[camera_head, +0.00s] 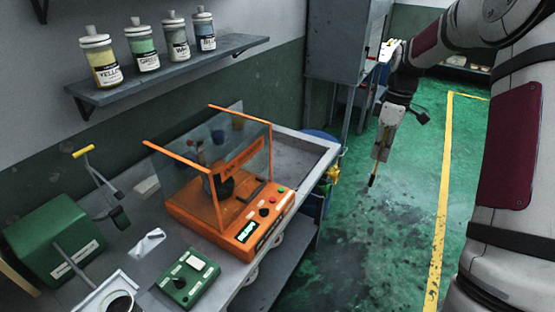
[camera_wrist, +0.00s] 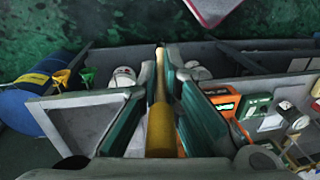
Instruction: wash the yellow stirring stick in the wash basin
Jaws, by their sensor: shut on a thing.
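My gripper (camera_head: 381,152) hangs above the green floor, to the right of the bench end. In the wrist view my gripper (camera_wrist: 161,85) is shut on the yellow stirring stick (camera_wrist: 161,130), whose yellow handle lies between the fingers. In the head view the stick's thin end (camera_head: 372,180) points down below the fingers, with a dark reddish tip. A grey recessed area (camera_head: 312,150) at the bench's far end looks like the wash basin; it also shows in the wrist view (camera_wrist: 85,115). The stick is apart from it. Whether it holds water cannot be told.
An orange machine with clear panels (camera_head: 225,215) stands on the bench left of the basin. A blue barrel (camera_wrist: 40,85) with yellow and green funnels stands beside the bench end. A shelf of labelled bottles (camera_head: 180,70) is on the wall. The floor at right is clear.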

